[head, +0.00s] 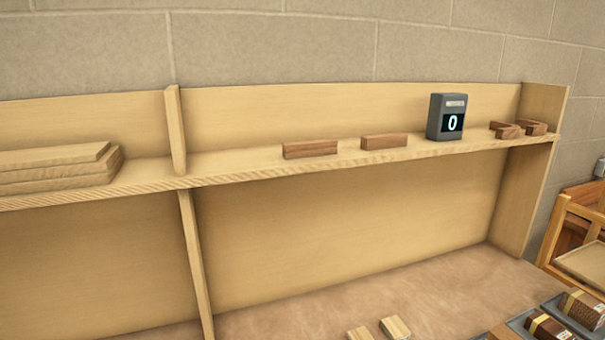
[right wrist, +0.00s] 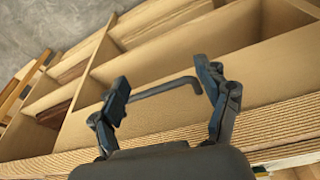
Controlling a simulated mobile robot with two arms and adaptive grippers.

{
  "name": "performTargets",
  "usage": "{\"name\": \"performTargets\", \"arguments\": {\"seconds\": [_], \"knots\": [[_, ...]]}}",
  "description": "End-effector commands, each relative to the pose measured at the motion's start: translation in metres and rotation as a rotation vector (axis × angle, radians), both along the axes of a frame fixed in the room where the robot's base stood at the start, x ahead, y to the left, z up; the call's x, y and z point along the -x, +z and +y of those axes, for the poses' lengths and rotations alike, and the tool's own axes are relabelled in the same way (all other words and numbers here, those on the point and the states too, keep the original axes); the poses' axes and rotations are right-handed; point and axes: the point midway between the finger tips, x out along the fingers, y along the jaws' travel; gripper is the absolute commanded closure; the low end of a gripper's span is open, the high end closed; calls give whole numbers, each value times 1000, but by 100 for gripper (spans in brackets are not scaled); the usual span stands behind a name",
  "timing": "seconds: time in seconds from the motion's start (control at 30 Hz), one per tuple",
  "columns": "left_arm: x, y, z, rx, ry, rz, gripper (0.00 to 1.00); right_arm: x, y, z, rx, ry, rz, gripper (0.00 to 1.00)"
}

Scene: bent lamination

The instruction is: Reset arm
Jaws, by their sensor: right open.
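My right gripper (right wrist: 164,92) shows in the right wrist view with its two dark fingers spread wide apart. A thin dark bent bar (right wrist: 168,87) shows between the fingertips, against light brown boards. I cannot tell whether the bar touches the fingers. Neither arm shows in the head view, and my left gripper is in no view.
The head view shows a wooden shelf (head: 240,170) with stacked boards (head: 55,167), reddish wood blocks (head: 310,149) and a dark counter box (head: 447,117) reading 0. Small wood pieces (head: 395,327) and dark trays (head: 575,310) lie below. Wooden compartments (right wrist: 180,30) fill the wrist view.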

Motion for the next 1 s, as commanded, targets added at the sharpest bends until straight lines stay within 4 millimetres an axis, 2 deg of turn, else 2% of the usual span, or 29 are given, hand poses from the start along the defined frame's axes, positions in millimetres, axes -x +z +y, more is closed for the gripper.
{"name": "performTargets", "arguments": {"seconds": [0.03, 0.17, 0.2, 0.27, 0.4, 0.5, 0.6, 0.7, 0.87, 1.0], "knots": [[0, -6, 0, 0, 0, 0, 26, 2, -29, 0, 1, 2, 16, 24], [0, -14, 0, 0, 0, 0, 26, 13, -102, 0, 3, 8, 43, 24], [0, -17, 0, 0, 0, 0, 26, 19, -126, -1, 4, 9, 52, 24], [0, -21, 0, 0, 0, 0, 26, 31, -161, -2, 5, 12, 68, 24], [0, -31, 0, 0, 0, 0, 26, 67, -234, -8, 8, 19, 98, 24], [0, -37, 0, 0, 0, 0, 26, 100, -279, -13, 12, 25, 121, 24], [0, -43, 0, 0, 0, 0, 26, 134, -313, -19, 15, 30, 140, 24], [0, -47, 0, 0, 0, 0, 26, 164, -336, -25, 17, 33, 154, 24], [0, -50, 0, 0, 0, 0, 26, 192, -352, -31, 19, 37, 166, 24], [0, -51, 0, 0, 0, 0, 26, 199, -354, -32, 20, 38, 169, 24]]}}
